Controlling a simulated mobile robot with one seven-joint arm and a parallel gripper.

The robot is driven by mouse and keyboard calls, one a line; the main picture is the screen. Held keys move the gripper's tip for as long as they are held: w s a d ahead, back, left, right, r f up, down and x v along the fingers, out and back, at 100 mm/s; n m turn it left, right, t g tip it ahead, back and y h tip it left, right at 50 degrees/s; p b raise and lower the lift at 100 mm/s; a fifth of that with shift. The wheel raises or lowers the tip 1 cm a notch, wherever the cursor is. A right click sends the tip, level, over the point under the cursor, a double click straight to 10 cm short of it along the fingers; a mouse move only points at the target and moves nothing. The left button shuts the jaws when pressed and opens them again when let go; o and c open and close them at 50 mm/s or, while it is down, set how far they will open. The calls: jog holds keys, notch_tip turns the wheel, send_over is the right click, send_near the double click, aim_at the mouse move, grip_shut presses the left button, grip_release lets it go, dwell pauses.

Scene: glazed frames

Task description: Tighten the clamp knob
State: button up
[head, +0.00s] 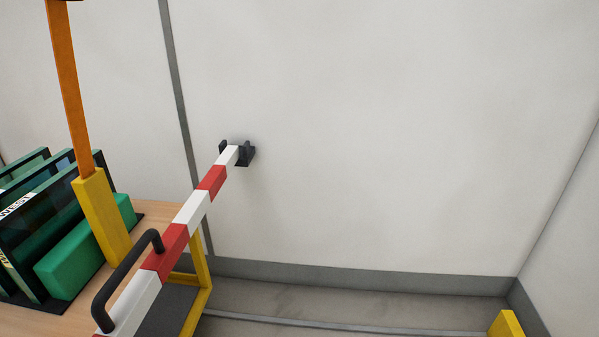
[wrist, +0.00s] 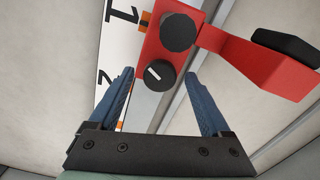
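In the wrist view a red clamp body (wrist: 150,48) sits on a grey metal bar, beside a white strip marked 1 and 2. A black round knob with a white line (wrist: 158,75) is on its lower part. A second, plain black knob (wrist: 178,31) is above it. My gripper (wrist: 160,73) is open, with one blue finger on each side of the marked knob in the picture. I see no contact, and the depth between fingers and knob is unclear. The clamp and gripper do not show in the head view.
A red arm with a black pad (wrist: 285,47) juts right from the clamp. In the head view, a red-and-white barrier bar (head: 209,182) with a black handle (head: 125,280) reaches a wall bracket (head: 246,153). Framed panes in a green rack (head: 50,225) stand left; an orange post rises beside them.

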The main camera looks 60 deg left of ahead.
jog(key=shift+r, duration=0.15)
notch_tip(320, 180, up, 13)
jog(key=p, duration=0.9)
